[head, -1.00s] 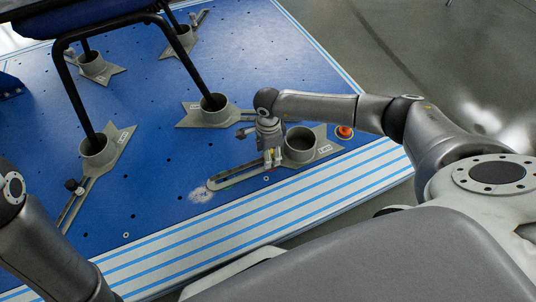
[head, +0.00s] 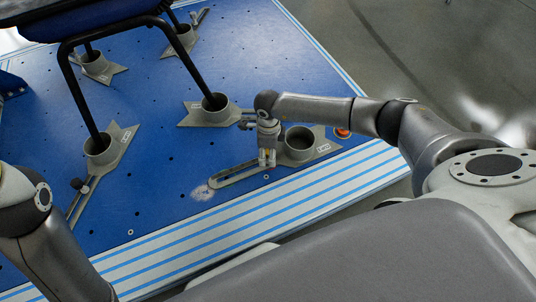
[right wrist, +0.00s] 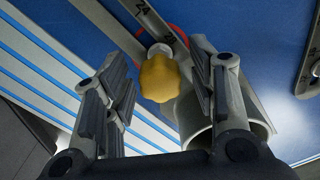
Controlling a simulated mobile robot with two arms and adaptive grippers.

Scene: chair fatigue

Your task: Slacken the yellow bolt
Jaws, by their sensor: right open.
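The yellow bolt (right wrist: 159,78) is a lobed knob on a pale shaft, in the middle of the right wrist view. It sits at the slotted bar (right wrist: 145,18) of a grey fixture, beside the round cup (right wrist: 255,118). My right gripper (right wrist: 161,82) is open, one finger pair on each side of the bolt, with visible gaps. In the head view my right gripper (head: 267,161) points down over the slotted fixture (head: 228,177), just left of its cup (head: 299,142). The bolt is hidden there. My left arm shows at the lower left; its gripper is out of view.
A chair with black legs (head: 87,105) stands in similar grey cups on the blue platform (head: 150,200). A red-orange button (head: 342,132) is right of the near cup. The striped platform edge (head: 250,222) runs along the front.

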